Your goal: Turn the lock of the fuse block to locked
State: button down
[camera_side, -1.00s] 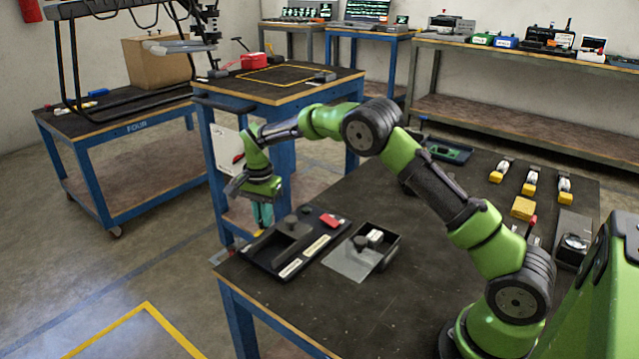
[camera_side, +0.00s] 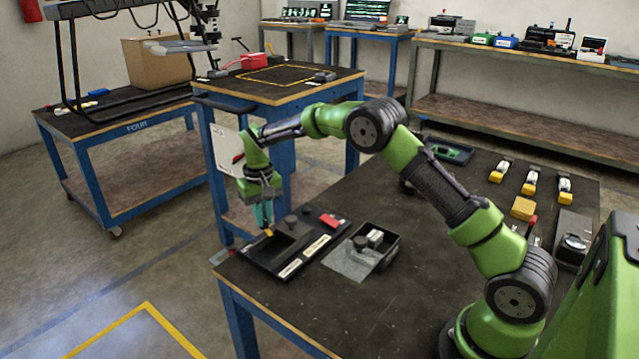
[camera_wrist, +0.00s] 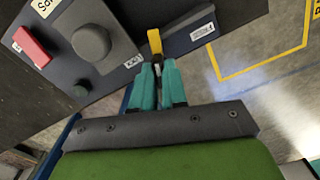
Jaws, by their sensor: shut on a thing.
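A dark block (camera_side: 262,258) with a round grey knob (camera_side: 291,221), a red piece (camera_side: 331,220) and pale labels lies near the table's left edge; I take it for the fuse block. In the wrist view it fills the upper left, with the knob (camera_wrist: 91,42) and red piece (camera_wrist: 35,47). A small yellow-tipped lever (camera_wrist: 155,40), seemingly the lock, stands at its end; its yellow also shows in the side view (camera_side: 269,233). My gripper (camera_wrist: 157,68) has its teal fingers shut on the lever's dark part. The side view shows my gripper (camera_side: 263,219) pointing down there.
Yellow-ended parts (camera_side: 530,182) and a yellow block (camera_side: 522,208) lie farther right. The table's front middle is clear. A blue workbench (camera_side: 290,98) stands behind.

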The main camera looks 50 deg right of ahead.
jog(key=shift+r+n, duration=0.1)
jog(key=shift+n, duration=1.8)
jog(key=c, duration=1.2)
grip_release()
jog(key=shift+o, duration=0.2)
notch_tip(320, 180, up, 17)
